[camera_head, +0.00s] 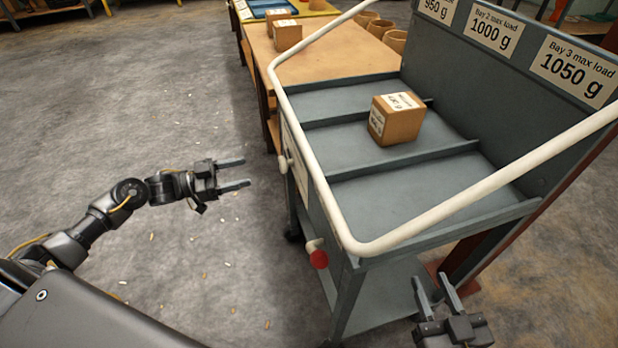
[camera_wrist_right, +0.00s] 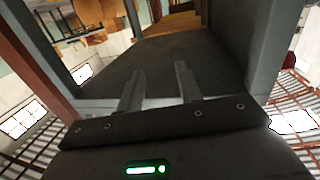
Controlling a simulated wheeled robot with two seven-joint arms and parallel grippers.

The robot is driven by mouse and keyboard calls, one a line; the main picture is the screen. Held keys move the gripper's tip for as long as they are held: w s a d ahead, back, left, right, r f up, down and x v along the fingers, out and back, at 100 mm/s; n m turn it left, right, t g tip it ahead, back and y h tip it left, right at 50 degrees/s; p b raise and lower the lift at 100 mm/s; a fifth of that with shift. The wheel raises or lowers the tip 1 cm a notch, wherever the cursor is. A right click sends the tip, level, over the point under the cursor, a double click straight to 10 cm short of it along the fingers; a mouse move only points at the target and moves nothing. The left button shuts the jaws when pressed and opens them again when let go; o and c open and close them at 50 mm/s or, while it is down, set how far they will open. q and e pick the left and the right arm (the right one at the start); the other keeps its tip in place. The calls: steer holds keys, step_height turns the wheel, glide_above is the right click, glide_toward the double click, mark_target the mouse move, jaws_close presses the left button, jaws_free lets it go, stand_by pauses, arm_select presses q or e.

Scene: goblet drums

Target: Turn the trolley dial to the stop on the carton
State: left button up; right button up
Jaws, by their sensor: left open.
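The grey trolley (camera_head: 425,198) has a white rail and bays split by low dividers. A brown carton (camera_head: 402,127) with white labels, too small to read surely, sits in the middle bay. On the trolley's left side a pale knob (camera_head: 284,164) stands beside a white plate (camera_head: 295,160); its setting is unreadable. A red knob (camera_head: 319,260) is lower, near the front corner. My left gripper (camera_head: 246,172) is open and empty, left of the pale knob and apart from it. My right gripper (camera_head: 438,290) is open and empty at the trolley's front right; its fingers also show in the right wrist view (camera_wrist_right: 159,86).
A wooden table (camera_head: 330,52) stands behind the trolley with another carton (camera_head: 288,36) and several round pots (camera_head: 380,28). Load signs (camera_head: 573,71) are on the trolley's back panel. The floor (camera_head: 130,110) at left is open, with small scattered bits.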

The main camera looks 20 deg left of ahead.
mark_target(280, 164)
steer(key=r+y, duration=0.1)
steer(key=s+a+r+t+y+b, duration=0.1)
steer(key=r, duration=0.1)
steer(key=a+r+n+t+y, duration=0.1)
steer(key=shift+s+r, duration=0.2)
steer(key=shift+r, duration=0.2)
arm_select(q)
steer(key=x, duration=1.1)
steer(key=shift+s+r, duration=0.15)
arm_select(e)
steer(key=shift+s+a+r+t, duration=0.15)
steer(key=shift+r+t, duration=0.2)
steer(key=shift+t, duration=0.05)
arm_select(q)
steer(key=shift+c, duration=0.5)
steer(key=c, duration=0.9)
steer(key=shift+m, duration=0.3)
